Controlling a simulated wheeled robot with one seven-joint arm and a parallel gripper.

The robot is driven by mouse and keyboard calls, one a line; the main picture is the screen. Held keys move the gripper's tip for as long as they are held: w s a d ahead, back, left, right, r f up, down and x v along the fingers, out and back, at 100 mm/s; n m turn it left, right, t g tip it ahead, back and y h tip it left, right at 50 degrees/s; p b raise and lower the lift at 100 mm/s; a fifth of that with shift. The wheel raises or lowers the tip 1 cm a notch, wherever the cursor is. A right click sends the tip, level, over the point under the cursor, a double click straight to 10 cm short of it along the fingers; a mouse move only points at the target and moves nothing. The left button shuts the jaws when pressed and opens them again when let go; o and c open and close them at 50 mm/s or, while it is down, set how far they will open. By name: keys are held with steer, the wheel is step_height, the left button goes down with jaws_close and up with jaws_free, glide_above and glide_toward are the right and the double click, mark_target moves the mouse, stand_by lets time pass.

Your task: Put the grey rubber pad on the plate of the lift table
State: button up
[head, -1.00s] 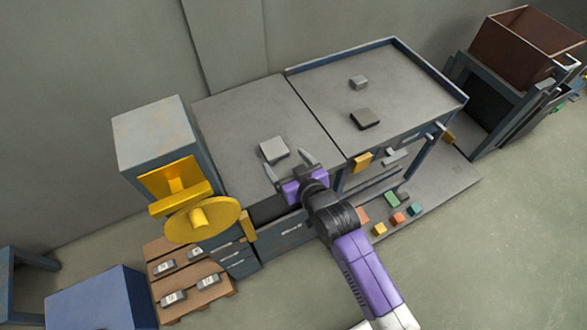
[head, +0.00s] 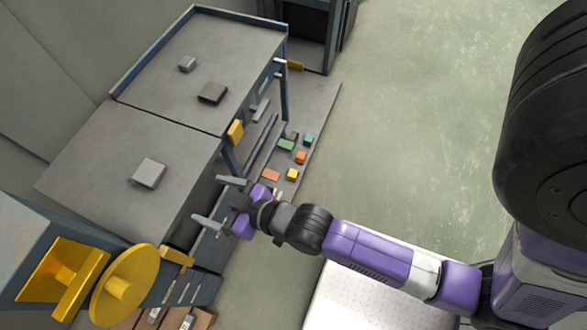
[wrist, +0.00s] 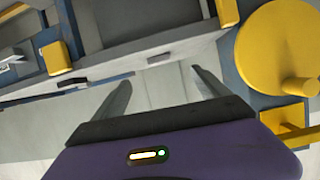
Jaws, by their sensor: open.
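A light grey flat block (head: 149,173) lies alone on the left grey worktop (head: 95,150). A dark grey flat block (head: 212,93) and a smaller grey block (head: 187,64) lie on the adjoining top with a raised blue rim (head: 150,55). I cannot tell for sure which block is the rubber pad, or which top is the lift table's plate. My gripper (head: 218,203) is open and empty, at the front edge of the left worktop, apart from the light grey block. In the wrist view its two fingers (wrist: 160,78) stand apart with nothing between them.
A yellow handwheel (head: 124,285) stands left of my gripper; it also shows in the wrist view (wrist: 275,50). Several coloured blocks (head: 292,174) lie on the low shelf under the rimmed top. The floor (head: 400,130) at the right is clear.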

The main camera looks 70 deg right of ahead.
steer(key=s+r, duration=0.4)
steer(key=s, duration=0.3)
steer(key=s+d+r, duration=0.1)
steer(key=s+r, duration=0.4)
steer(key=s, duration=0.3)
steer(key=s+r+t, duration=0.1)
steer(key=s+r, duration=0.3)
steer(key=s, duration=0.3)
steer(key=shift+s+d+r+n, duration=0.25)
steer(key=shift+s+d+n, duration=0.05)
steer(key=shift+d, duration=0.05)
